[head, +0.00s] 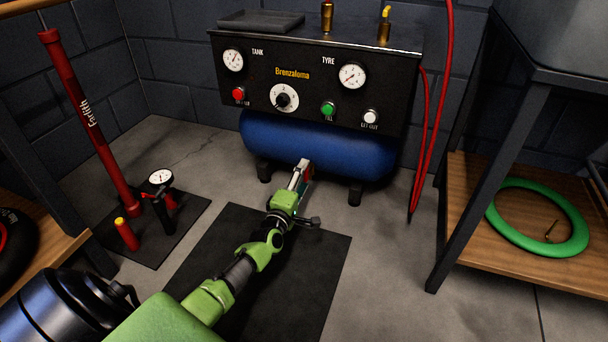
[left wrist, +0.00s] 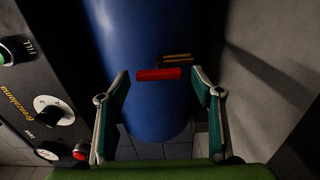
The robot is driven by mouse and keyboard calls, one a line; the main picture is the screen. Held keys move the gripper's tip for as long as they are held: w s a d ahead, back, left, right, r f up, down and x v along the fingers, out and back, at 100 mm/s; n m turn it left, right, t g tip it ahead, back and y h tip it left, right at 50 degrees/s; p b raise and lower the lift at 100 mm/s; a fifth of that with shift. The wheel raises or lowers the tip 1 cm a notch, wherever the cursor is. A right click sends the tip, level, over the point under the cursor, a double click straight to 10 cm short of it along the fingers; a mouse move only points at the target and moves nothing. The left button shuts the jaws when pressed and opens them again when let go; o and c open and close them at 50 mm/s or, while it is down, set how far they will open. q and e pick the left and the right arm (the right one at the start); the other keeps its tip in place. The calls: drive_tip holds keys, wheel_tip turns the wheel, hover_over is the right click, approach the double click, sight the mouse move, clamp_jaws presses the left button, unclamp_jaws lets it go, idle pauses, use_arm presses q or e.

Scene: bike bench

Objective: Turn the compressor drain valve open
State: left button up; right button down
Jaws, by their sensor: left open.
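The compressor's blue tank (head: 320,147) lies under its black control panel; the blue tank also fills the middle of the left wrist view (left wrist: 145,35). The drain valve shows there as a red lever (left wrist: 158,74) with a brass-coloured part (left wrist: 177,57) behind it, against the tank. My left gripper (head: 302,172) reaches to the tank's lower front. In the left wrist view my left gripper (left wrist: 160,82) is open, one finger on each side of the red lever, with gaps to both. In the head view the gripper mostly hides the valve. My right gripper is not in view.
The panel (head: 310,80) has two gauges, a dial and several buttons above the tank. A red hose (head: 421,140) hangs at its right. A red pump (head: 88,120) stands at left. A wooden shelf (head: 470,215) with a green tyre (head: 502,226) is at right. A dark mat (head: 322,262) covers the floor in front.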

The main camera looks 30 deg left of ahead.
use_arm(q)
drive_tip(key=shift+v, duration=2.75)
